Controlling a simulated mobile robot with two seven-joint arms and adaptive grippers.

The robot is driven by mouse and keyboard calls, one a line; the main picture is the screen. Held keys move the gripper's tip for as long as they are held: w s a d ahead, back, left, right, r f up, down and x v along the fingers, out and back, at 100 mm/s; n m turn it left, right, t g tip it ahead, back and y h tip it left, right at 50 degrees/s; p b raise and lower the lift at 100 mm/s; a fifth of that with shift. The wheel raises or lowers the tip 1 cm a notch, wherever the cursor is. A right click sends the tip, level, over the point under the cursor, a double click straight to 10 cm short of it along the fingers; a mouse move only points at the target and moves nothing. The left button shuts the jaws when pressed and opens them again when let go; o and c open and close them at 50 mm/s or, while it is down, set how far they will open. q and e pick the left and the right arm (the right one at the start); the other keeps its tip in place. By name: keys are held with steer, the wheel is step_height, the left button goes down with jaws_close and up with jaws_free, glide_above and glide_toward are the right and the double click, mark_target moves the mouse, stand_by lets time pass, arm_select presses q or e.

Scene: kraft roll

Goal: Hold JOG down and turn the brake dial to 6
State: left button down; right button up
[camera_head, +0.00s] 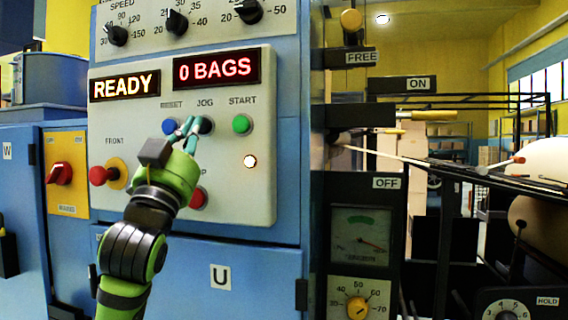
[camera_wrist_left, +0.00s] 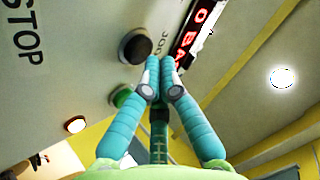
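The black JOG button (camera_head: 207,125) sits on the light grey control panel, between the blue RESET button (camera_head: 169,126) and the green START button (camera_head: 241,124). My left gripper (camera_head: 189,124) is in front of the panel at JOG, its teal fingers partly covering the button's left side. In the left wrist view the fingertips (camera_wrist_left: 160,68) are together, empty, beside a black button (camera_wrist_left: 135,46); I cannot tell whether they touch it. A black dial numbered 3 to 6 (camera_head: 507,311), apparently the brake dial, is cut off at the bottom right; its setting is unclear. My right gripper is not in view.
Displays read READY (camera_head: 125,87) and 0 BAGS (camera_head: 217,70). A red mushroom button (camera_head: 103,176) and a red STOP button (camera_head: 198,198) are near my left arm. A yellow dial (camera_head: 358,308) and a gauge (camera_head: 361,236) stand right of the panel. A HOLD label (camera_head: 547,301) is beside the numbered dial.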

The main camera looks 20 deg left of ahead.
arm_select(q)
steer(key=shift+s, duration=0.15)
steer(key=s, duration=0.5)
stand_by(0.4)
stand_by(0.4)
